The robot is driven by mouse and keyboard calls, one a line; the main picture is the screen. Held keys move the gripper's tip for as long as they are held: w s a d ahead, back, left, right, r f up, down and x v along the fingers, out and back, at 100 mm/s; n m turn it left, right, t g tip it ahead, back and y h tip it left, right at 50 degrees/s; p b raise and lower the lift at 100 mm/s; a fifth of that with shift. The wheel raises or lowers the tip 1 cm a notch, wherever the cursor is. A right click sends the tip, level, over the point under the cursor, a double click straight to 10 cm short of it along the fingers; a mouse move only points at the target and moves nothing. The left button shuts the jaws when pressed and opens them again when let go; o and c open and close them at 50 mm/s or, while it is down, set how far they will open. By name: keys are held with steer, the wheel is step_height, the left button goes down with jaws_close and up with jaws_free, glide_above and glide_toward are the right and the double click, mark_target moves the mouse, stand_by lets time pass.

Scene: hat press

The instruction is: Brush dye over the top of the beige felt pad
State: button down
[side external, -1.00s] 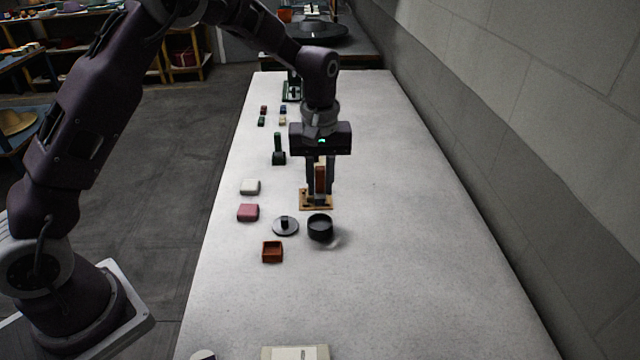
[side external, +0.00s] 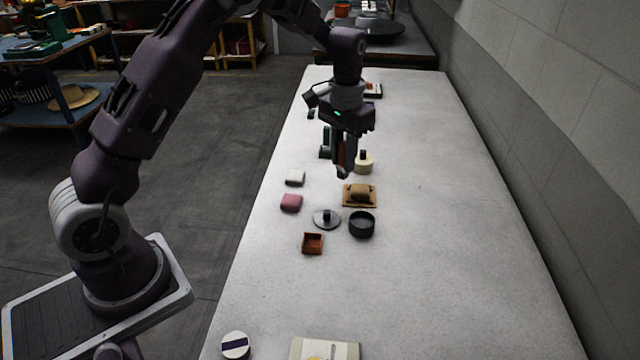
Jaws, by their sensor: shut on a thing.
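My gripper (side external: 346,168) points down in the air, above and behind a tan board (side external: 374,204). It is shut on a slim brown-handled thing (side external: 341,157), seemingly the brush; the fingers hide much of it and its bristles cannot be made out. A rounded brown-tan piece (side external: 360,191) sits on the board, perhaps the beige felt pad. A pale cream pad (side external: 295,178) lies to the left. A black open pot (side external: 362,225) stands in front of the board; its contents are too dark to tell.
A pink pad (side external: 291,203) and an orange-brown square dish (side external: 312,243) lie on the left. A cream round block with a dark knob (side external: 364,163) and a green upright thing (side external: 326,143) stand behind. The right side of the pale table (side external: 460,230) is clear.

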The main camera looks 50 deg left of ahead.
steer(key=w, duration=0.8)
steer(key=shift+w+d+f, duration=0.1)
steer(key=shift+f, duration=1.25)
steer(key=shift+w+f, duration=0.1)
steer(key=shift+f, duration=2.15)
steer(key=shift+s+a, duration=0.65)
steer(key=shift+a, duration=0.05)
steer(key=shift+s+a, duration=0.5)
steer(key=shift+w+d, duration=1.15)
steer(key=shift+w, duration=0.05)
steer(key=shift+s+d, duration=0.8)
steer(key=shift+d, duration=0.05)
steer(key=shift+s+a, duration=1.05)
steer(key=shift+a, duration=0.05)
steer(key=shift+w+d+r, duration=0.1)
steer(key=shift+w+d, duration=1)
step_height(320, 180, up, 8)
steer(key=shift+s, duration=0.1)
